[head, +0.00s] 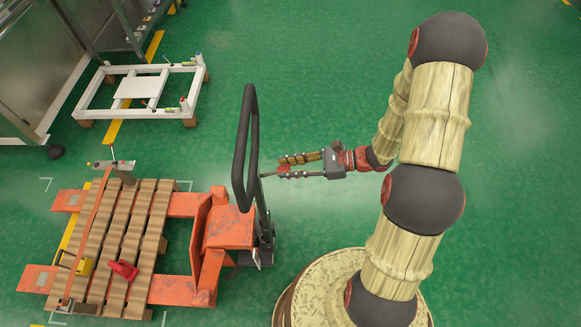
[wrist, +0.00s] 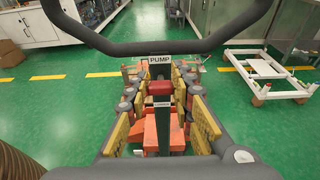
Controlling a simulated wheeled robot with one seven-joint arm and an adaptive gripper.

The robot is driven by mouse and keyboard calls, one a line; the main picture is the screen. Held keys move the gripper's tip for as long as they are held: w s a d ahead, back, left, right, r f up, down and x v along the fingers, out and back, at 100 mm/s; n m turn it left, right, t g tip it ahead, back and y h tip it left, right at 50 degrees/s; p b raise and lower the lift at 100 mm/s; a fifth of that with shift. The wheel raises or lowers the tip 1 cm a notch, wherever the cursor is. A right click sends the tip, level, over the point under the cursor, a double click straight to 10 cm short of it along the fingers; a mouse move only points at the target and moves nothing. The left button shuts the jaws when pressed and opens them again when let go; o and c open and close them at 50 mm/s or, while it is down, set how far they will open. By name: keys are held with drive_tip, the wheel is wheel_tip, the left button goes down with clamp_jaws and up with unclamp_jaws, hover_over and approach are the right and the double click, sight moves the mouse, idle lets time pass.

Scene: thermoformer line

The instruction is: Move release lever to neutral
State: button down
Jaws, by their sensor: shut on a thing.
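The pallet jack has a black loop handle (head: 240,150) on a dark column and an orange body (head: 230,227). The release lever is a thin dark rod (head: 267,175) reaching from the column toward my gripper (head: 284,166). In the wrist view its red end (wrist: 160,88) lies between the yellow-padded fingers of my gripper (wrist: 161,78). My gripper is shut on the lever, just right of the handle column in the head view. A label reading PUMP (wrist: 160,60) shows behind the red end. A smaller label below it is too small to read.
The forks carry a wooden pallet (head: 142,240) with a red item (head: 123,270) and a yellow item (head: 84,266) on it. A white frame (head: 155,114) stands at the back left, near grey cabinets. The handle loop arches close beyond my fingers. The green floor at right is open.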

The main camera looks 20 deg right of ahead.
drive_tip(key=shift+f, duration=0.1)
drive_tip(key=shift+s+d+f+b, duration=0.1)
drive_tip(key=shift+d+f+b, duration=0.15)
drive_tip(key=shift+f+b, duration=0.3)
drive_tip(key=shift+s+d+f+b, duration=0.1)
drive_tip(key=shift+d+f+b, duration=0.2)
drive_tip(key=shift+f, duration=0.6)
drive_tip(key=shift+f, duration=0.2)
drive_tip(key=c, duration=1.6)
unclamp_jaws()
drive_tip(key=shift+o, duration=0.7)
drive_tip(key=shift+r, duration=0.1)
drive_tip(key=p+v, duration=0.1)
drive_tip(key=v, duration=0.6)
drive_tip(key=shift+p, duration=0.3)
